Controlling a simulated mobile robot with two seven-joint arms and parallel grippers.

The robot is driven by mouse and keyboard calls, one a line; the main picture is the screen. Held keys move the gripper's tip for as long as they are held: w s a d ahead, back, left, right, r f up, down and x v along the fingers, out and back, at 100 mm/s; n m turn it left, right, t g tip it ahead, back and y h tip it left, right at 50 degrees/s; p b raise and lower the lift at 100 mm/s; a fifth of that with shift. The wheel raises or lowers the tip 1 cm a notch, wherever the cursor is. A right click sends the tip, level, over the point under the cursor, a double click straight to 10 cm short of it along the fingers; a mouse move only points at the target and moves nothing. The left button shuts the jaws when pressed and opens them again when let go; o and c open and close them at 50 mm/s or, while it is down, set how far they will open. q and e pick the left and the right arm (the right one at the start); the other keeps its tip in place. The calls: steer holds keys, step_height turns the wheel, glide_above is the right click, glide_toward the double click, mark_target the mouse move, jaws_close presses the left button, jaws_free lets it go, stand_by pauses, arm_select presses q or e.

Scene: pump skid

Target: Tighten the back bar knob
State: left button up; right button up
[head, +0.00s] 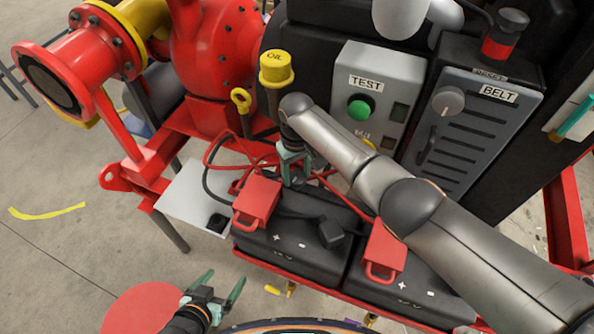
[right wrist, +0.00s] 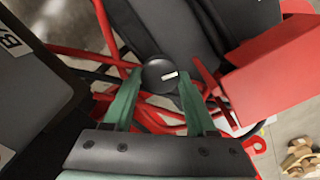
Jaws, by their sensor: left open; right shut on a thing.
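In the right wrist view a round black knob (right wrist: 160,76) with a white line on its top sits between the green fingers of my right gripper (right wrist: 160,88). In the head view this gripper (head: 294,172) reaches down behind the left black battery (head: 300,248); its fingers hide most of the knob there. The gripper is shut on the knob. Another black knob (head: 331,234) shows nearer the front on the same battery, apart from my grippers. My left gripper (head: 213,291) is open and empty at the lower left, away from the batteries.
Red terminal covers (head: 257,202) stand on the batteries, with red and black cables behind. The yellow OIL cap (head: 276,68), TEST panel (head: 371,100) and BELT panel (head: 466,115) rise close to my right arm. A pale plate (head: 195,198) lies left. The floor at left is mostly clear.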

steer(key=shift+n, duration=1)
steer(key=shift+r, duration=0.1)
steer(key=o, duration=1.3)
steer(key=shift+o, duration=0.4)
